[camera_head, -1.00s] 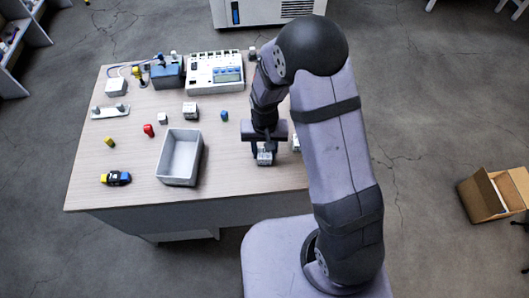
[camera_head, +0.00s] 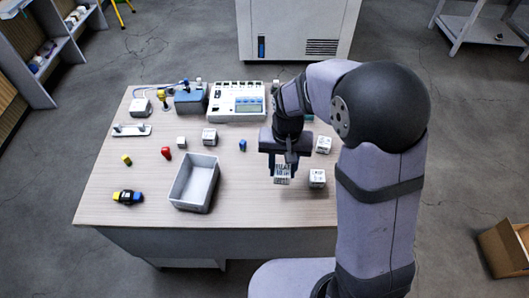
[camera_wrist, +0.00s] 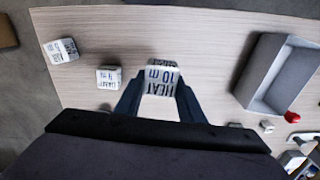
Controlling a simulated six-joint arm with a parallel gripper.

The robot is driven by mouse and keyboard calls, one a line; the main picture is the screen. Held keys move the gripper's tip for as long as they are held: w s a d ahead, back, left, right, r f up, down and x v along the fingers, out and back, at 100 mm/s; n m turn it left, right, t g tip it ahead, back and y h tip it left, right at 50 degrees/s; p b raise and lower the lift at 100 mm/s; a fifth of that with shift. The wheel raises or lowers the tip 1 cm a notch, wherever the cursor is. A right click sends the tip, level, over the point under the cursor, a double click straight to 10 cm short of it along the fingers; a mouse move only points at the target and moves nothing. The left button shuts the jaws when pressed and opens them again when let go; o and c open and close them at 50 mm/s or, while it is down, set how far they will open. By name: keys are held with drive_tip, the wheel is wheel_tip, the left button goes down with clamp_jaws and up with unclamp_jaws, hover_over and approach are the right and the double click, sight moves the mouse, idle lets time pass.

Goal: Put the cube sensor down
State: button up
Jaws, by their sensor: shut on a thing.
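My gripper (camera_head: 282,164) is shut on a white cube sensor (camera_head: 282,174) with dark lettering. In the wrist view the cube (camera_wrist: 162,76) sits between the fingertips, its label reading HEAT 10 m. It is over the right part of the table, to the right of the grey tray. Whether its underside touches the tabletop or hangs just above it, I cannot tell.
White labelled cubes stand close to the right (camera_head: 317,178) and behind it (camera_head: 323,145). The open grey tray (camera_head: 211,186) looks empty. A white instrument (camera_head: 236,101) and a blue box (camera_head: 190,101) stand at the back. Bare tabletop (camera_head: 245,200) lies between tray and cube.

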drive_tip(key=f, duration=0.2)
drive_tip(key=d+f, duration=0.1)
drive_tip(key=shift+s+f+b, duration=0.25)
drive_tip(key=shift+f+b, duration=0.05)
drive_tip(key=shift+b, duration=0.05)
drive_tip(key=w, duration=0.2)
drive_tip(key=w+f, duration=0.1)
drive_tip(key=w, duration=0.4)
drive_tip(key=shift+a+f+b, duration=0.2)
drive_tip(key=shift+f+b, duration=0.05)
drive_tip(key=shift+b, duration=0.1)
approach(278, 159)
drive_tip(key=shift+s+d, duration=0.2)
drive_tip(key=shift+s, duration=0.75)
drive_tip(key=w+r, duration=0.3)
drive_tip(key=r, duration=0.1)
drive_tip(key=shift+n, duration=0.7)
drive_tip(key=shift+s+a+f+p, duration=0.15)
drive_tip(key=shift+f+p, duration=0.3)
drive_tip(key=shift+f, duration=1.2)
drive_tip(key=shift+s+f+p, duration=0.2)
drive_tip(key=shift+f+p, duration=0.25)
drive_tip(key=shift+f, duration=1.2)
drive_tip(key=shift+s+a+f+p, duration=0.15)
drive_tip(key=shift+f+p, duration=0.3)
drive_tip(key=shift+f, duration=1.2)
drive_tip(key=shift+d, duration=0.1)
drive_tip(key=shift+f, duration=0.15)
drive_tip(key=o, duration=1)
